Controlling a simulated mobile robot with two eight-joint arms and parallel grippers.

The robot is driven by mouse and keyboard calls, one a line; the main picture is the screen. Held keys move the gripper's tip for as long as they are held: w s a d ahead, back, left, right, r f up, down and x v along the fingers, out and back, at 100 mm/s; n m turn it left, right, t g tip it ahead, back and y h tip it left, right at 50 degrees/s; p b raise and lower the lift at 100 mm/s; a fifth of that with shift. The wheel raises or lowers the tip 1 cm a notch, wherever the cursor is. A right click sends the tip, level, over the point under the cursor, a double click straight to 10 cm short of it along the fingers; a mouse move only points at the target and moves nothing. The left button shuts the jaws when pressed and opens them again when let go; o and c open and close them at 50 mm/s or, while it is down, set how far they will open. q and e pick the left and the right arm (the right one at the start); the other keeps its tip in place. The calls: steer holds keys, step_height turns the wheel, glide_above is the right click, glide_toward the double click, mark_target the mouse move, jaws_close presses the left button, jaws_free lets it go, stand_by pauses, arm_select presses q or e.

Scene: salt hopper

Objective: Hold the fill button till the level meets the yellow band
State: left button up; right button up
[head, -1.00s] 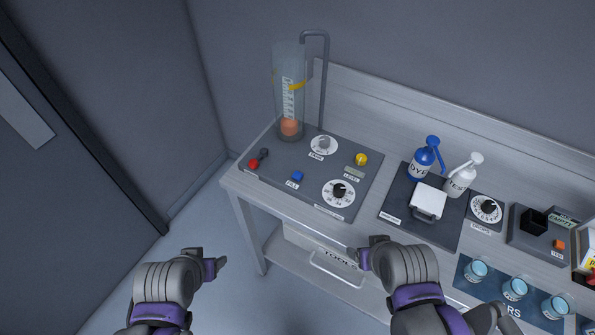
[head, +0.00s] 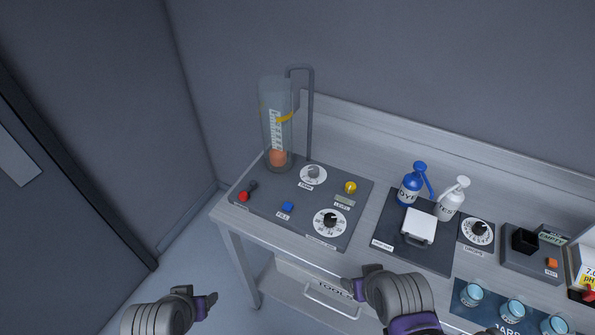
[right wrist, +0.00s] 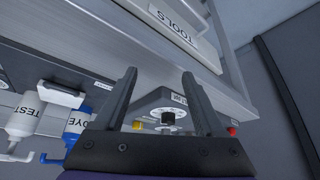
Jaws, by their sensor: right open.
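The clear hopper cylinder (head: 277,125) stands at the back left of the bench, with orange material (head: 278,157) low inside it. The yellow band (head: 285,118) is well above that material. The blue fill button (head: 287,206) is on the dark panel (head: 262,203) in front of the cylinder, with nothing touching it. My left gripper (head: 207,303) is low at the left, in front of the bench, and its jaw gap cannot be made out. My right gripper (head: 358,285) is in front of the bench edge, apart from the panel. In the right wrist view its two fingers (right wrist: 160,100) are spread and empty.
The panel also holds a red-knobbed lever (head: 244,196), a yellow knob (head: 350,187) and dials. Blue (head: 411,186) and white (head: 451,200) bottles, a white-lidded device (head: 419,225) and cups (head: 472,294) stand to the right. A tools drawer (head: 332,299) is below.

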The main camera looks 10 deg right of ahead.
stand_by(0.4)
jaws_close()
stand_by(1.6)
